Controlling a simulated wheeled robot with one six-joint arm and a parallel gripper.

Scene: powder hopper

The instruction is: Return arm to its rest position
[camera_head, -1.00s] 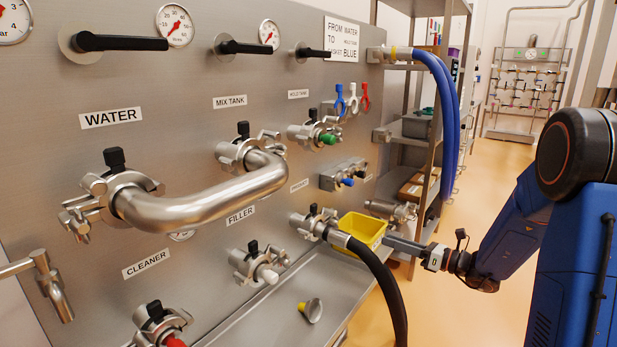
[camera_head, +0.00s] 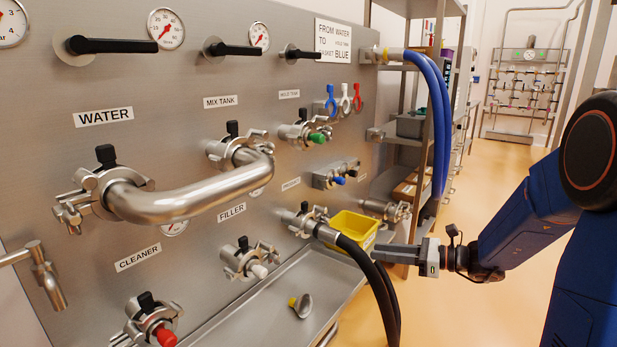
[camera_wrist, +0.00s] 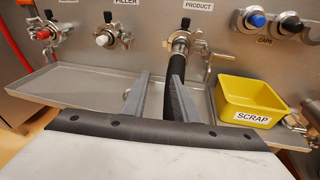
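My gripper (camera_head: 385,256) is at the right of the panel, in front of the drip tray's right end, with its fingers pointing left. In the wrist view my gripper (camera_wrist: 160,76) shows two grey fingers apart with nothing held between them. A black hose (camera_head: 360,258) hangs from the product port and passes close to the fingertips. In the wrist view the hose (camera_wrist: 187,108) runs down behind the right finger; I cannot tell whether they touch. The yellow scrap bin (camera_head: 356,226) is behind and above the fingers, and shows at right in the wrist view (camera_wrist: 250,97).
A bent steel pipe (camera_head: 195,195) joins the water and mix tank ports. A small metal piece with a yellow end (camera_head: 301,305) lies on the drip tray (camera_head: 256,318). Blue hoses (camera_head: 437,120) hang by the shelf rack. Open floor (camera_head: 480,230) lies to the right.

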